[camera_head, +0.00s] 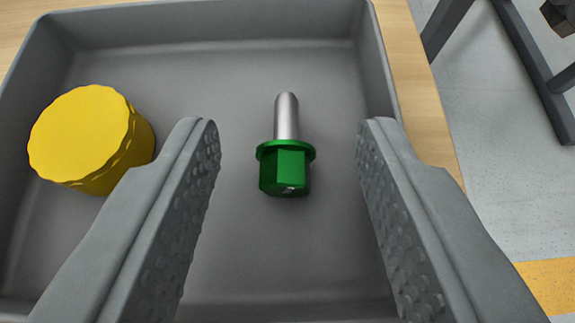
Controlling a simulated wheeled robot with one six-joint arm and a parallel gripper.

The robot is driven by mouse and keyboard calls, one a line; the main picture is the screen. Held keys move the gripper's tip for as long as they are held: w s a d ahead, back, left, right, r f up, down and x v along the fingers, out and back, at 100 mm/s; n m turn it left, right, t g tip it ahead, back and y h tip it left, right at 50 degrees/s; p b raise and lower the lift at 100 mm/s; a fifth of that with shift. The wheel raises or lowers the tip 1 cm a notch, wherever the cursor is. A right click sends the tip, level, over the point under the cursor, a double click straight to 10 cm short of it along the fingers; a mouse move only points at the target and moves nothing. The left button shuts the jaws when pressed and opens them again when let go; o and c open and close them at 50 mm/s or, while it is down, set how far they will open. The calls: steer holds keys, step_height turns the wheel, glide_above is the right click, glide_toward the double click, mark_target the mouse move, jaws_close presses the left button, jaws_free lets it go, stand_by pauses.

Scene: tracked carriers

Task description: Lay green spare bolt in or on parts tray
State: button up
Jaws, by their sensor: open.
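The green spare bolt (286,168) lies on the floor of the grey parts tray (215,20). Its green hex head is nearer to me and its silver shank points away toward the tray's far wall. My gripper (287,130) is open, with one grey finger to the left of the bolt and the other to the right. A clear gap shows between each finger and the bolt. The lower parts of the fingers cover some of the tray's near area.
A yellow ridged cap (85,138) stands in the left part of the tray, close to my left finger. The tray sits on a wooden surface (412,70). Beyond its right edge are a grey floor (500,150) and a dark metal frame (535,65).

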steer(key=v, duration=1.7)
steer(key=shift+s, duration=0.1)
steer(key=s+r+t, duration=0.1)
steer(key=s+r, duration=0.6)
steer(key=r, duration=0.5)
steer(key=s+r+t, duration=0.2)
steer(key=s+r, duration=0.4)
steer(key=r, duration=0.6)
steer(key=s+r+t, duration=0.1)
steer(key=s+r, duration=0.6)
steer(key=s, duration=0.4)
steer(key=s+r+t, duration=0.1)
steer(key=s+r, duration=0.7)
steer(key=s, duration=0.3)
steer(key=shift+d, duration=0.3)
